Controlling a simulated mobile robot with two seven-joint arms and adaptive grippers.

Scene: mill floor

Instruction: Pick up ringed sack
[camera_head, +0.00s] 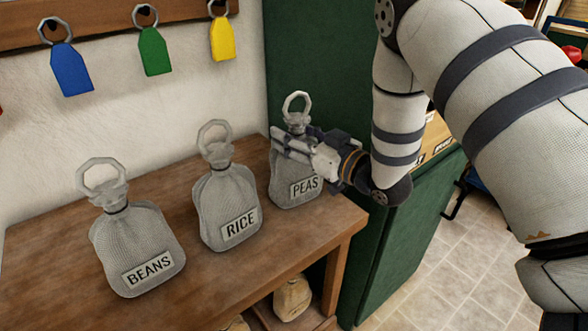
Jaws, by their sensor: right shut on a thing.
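Three grey ringed sacks stand in a row on a wooden bench. The sack marked BEANS (132,240) is at the left, the one marked RICE (224,195) in the middle, and the one marked PEAS (290,186) at the right. Each has a grey ring on top. My right gripper (287,147) comes in from the right and is shut on the PEAS sack, at its neck below the ring. The gripper hides part of that sack's upper body. The sack looks upright; I cannot tell whether its base touches the bench. My left gripper is out of view.
The wooden bench (60,262) has free room at its front left. A green cabinet (385,245) stands close on the right. Blue (70,70), green (153,52) and yellow (222,38) tags hang on the wall. More sacks (292,298) lie on a lower shelf.

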